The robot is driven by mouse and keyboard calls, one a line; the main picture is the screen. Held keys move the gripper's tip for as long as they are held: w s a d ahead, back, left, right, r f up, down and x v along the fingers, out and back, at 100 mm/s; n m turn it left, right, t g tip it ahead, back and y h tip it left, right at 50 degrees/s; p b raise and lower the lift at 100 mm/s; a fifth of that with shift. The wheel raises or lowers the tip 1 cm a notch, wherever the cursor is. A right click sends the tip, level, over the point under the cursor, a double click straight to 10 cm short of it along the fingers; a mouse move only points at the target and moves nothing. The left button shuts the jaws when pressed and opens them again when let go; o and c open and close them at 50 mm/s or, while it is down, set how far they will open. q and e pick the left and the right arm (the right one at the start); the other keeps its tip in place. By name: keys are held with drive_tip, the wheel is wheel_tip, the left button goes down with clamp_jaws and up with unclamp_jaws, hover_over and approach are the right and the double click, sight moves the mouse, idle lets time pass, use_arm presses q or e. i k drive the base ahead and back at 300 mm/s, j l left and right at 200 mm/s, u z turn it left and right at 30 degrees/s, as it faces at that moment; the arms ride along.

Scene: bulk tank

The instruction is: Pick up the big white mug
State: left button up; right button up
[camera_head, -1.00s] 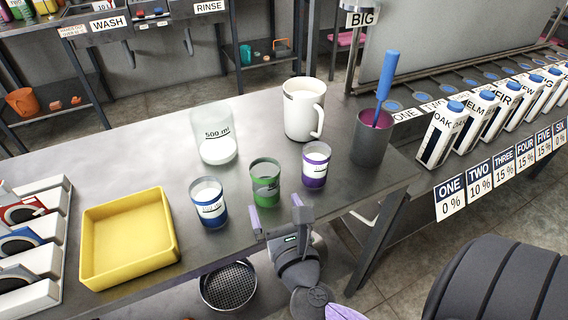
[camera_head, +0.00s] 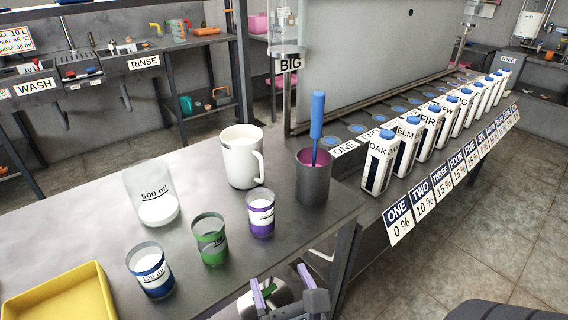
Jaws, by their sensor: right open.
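The big white mug (camera_head: 241,160) stands upright at the back of the grey metal table, its handle on the right side. It looks empty from here, though its inside is only partly visible. My right gripper (camera_head: 283,284) is open and empty at the table's front edge, nearer to me and below the mug, well apart from it. My left gripper does not show.
A grey pot with a blue-handled tool (camera_head: 313,176) stands right of the mug. A 500 ml beaker (camera_head: 155,195) is to its left. Purple (camera_head: 261,214), green (camera_head: 210,240) and blue (camera_head: 150,271) cups stand in front. A yellow tray (camera_head: 60,298) is front left.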

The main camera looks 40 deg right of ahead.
sight(248, 161)
drive_tip(key=z, duration=1)
